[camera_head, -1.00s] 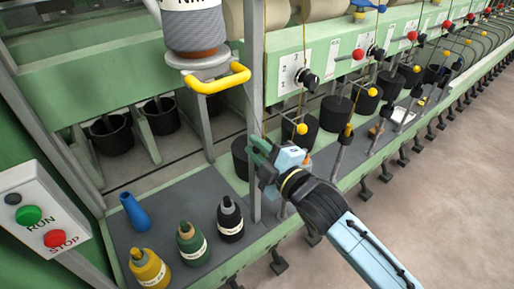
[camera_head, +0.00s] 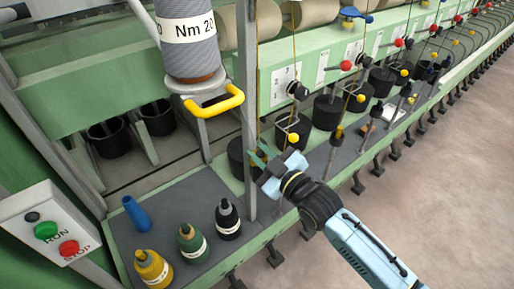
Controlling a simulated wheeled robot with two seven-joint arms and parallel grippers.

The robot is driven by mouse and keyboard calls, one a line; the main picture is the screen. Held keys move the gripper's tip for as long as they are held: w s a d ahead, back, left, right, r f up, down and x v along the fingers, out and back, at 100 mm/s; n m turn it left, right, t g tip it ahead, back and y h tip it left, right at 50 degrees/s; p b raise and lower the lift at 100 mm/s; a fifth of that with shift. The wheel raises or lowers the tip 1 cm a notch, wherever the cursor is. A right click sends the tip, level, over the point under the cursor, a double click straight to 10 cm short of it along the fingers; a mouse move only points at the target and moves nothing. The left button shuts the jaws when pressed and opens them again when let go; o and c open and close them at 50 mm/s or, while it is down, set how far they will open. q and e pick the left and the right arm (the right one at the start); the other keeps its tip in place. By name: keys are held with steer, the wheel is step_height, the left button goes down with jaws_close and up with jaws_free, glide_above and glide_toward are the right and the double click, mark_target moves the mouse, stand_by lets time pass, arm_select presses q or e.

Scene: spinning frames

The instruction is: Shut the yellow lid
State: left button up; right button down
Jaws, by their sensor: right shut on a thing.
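I see no clear yellow lid. The largest yellow part is a loop handle (camera_head: 222,101) on the grey bracket under the large yarn spool (camera_head: 188,38). Small yellow knobs stand along the machine, one of them (camera_head: 293,137) just above my right gripper. My right gripper (camera_head: 268,164) comes in from the lower right, beside the upright metal post and below and right of the loop handle, apart from it. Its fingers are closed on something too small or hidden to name. A dark can (camera_head: 238,156) is behind the post. My left gripper is not in view.
The metal post (camera_head: 249,110) rises close to my gripper. A RUN/STOP box (camera_head: 50,222) is at left. The floor at right is clear.

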steer(key=m, duration=0.2)
steer(key=shift+w+d+f+m+p, duration=0.2)
steer(key=shift+d+f+m+p, duration=0.1)
steer(key=shift+m+p, duration=0.1)
steer(key=shift+w+d+f+m, duration=0.1)
steer(key=shift+d+f+m, duration=0.1)
steer(key=shift+m, duration=0.5)
steer(key=shift+w+d+f+m, duration=0.1)
steer(key=shift+f+m, duration=0.1)
steer(key=shift+m, duration=0.5)
steer(key=c, duration=1.4)
jaws_free()
steer(key=v, duration=1.3)
steer(key=shift+s, duration=0.2)
